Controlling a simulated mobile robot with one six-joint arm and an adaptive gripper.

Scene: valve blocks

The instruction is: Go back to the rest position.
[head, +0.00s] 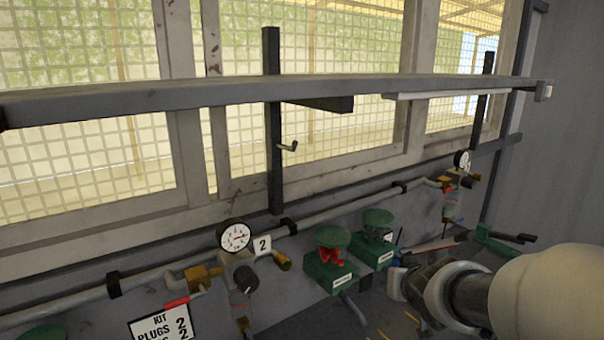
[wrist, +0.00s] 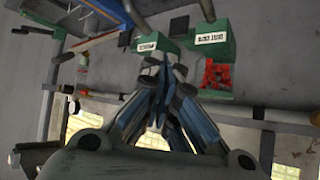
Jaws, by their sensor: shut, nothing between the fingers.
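My gripper (wrist: 170,66) is shut and empty in the wrist view, its dark fingers drawn together near the middle. In the head view my arm comes in from the right edge and my gripper's fingers cannot be made out. Two green valve blocks with white labels stand beyond it: the front one (head: 332,274) has a green round top and red parts, and the rear one (head: 374,252) stands to its right. The wrist view shows them upside down, one with red parts (wrist: 220,45) and one near the fingertips (wrist: 150,47). I cannot tell whether the fingertips touch a block.
A grey pipe (head: 190,262) runs along the wall with gauges (head: 234,237) and (head: 462,160). A grey shelf rail (head: 200,95) crosses above, before meshed windows. A green clamp-like tool (head: 497,241) lies at right.

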